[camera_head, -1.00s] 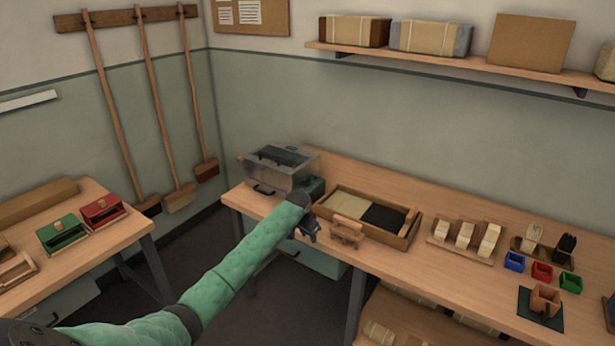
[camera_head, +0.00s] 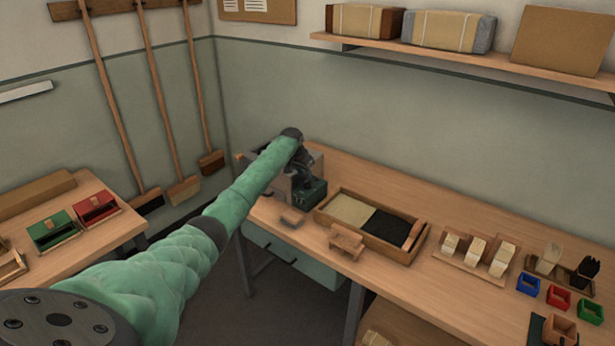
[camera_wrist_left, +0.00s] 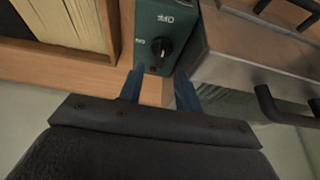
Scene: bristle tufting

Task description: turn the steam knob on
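The steam knob (camera_wrist_left: 160,47) is a small black dial with a pale mark. It sits on a dark green box (camera_wrist_left: 165,20) with OFF lettering above it and a partly hidden label at its left. The green box also shows in the head view (camera_head: 314,196), against the metal steam box (camera_head: 281,184), which my left arm partly covers. My left gripper (camera_wrist_left: 159,86) is open and empty. Its two blue fingers point toward the knob, one to each side, and the knob shows beyond the gap between them; contact cannot be told. My right gripper is out of view.
A wooden tray (camera_head: 413,251) with pale and black bristles stands right of the green box. A black handle (camera_wrist_left: 275,108) sticks out from the metal box. Bench space behind the tray is clear.

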